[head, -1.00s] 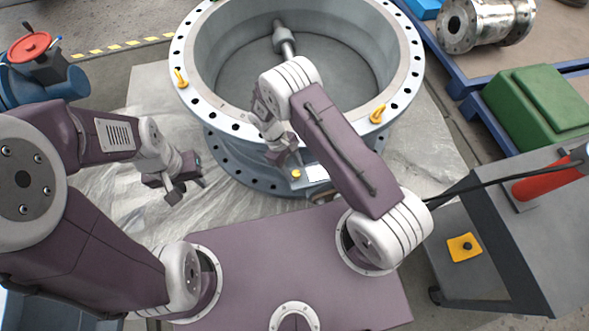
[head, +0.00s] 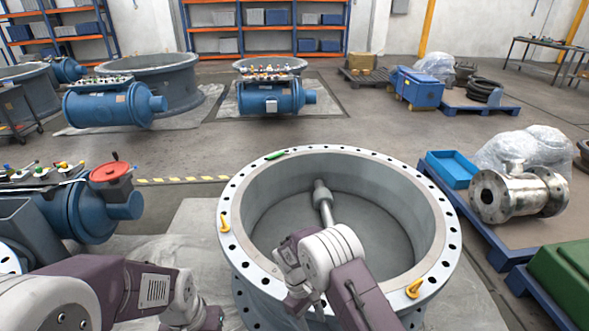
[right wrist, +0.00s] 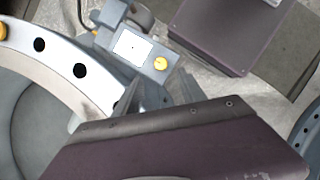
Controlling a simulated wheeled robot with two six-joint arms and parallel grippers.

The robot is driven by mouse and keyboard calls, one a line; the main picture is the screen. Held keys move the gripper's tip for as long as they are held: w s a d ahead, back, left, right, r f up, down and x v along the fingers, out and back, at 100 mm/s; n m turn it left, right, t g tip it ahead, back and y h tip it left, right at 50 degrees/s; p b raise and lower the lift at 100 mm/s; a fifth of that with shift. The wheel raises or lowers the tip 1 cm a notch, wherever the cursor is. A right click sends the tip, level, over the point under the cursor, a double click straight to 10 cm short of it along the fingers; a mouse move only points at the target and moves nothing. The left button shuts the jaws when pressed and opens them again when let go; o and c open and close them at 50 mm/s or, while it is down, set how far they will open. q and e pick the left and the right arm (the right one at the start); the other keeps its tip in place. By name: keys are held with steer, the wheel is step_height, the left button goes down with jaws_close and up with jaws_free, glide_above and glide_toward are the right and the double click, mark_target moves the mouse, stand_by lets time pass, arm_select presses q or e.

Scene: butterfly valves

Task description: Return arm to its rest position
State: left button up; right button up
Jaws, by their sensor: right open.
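My right arm reaches up from the bottom in the head view, bent at a white elbow joint in front of the large grey valve ring (head: 232,205). Its gripper (head: 296,303) hangs below the elbow by the ring's near rim, partly hidden by the arm. In the right wrist view my right gripper (right wrist: 155,85) has its fingers apart with nothing seen between them, close to a grey box with a yellow knob (right wrist: 160,63) beside the flange. My left gripper (head: 207,320) is at the bottom edge of the head view, cut off, left of the ring.
A blue actuator with a red handwheel (head: 111,172) is at left. A flanged steel pipe piece (head: 508,192) and a green case (head: 560,285) are at right. Open floor (head: 385,135) lies behind the ring.

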steer(key=w+d+r+m+t+y, duration=0.1)
steer(key=d+r+m, duration=0.15)
steer(key=r, duration=0.45)
steer(key=w+d+r+m+t+y, duration=0.1)
steer(key=w+d+r, duration=0.1)
steer(key=d+r, duration=0.35)
steer(key=s+d+r+m+t+y, duration=0.1)
steer(key=s+r+m, duration=0.15)
steer(key=s, duration=0.45)
steer(key=s+d+r+m+t, duration=0.1)
steer(key=s+r+m+t, duration=0.15)
steer(key=s, duration=0.45)
step_height(320, 180, up, 16)
steer(key=g+p, duration=0.1)
steer(key=p, duration=1.6)
steer(key=shift+w+m, duration=0.2)
steer(key=shift+m, duration=0.15)
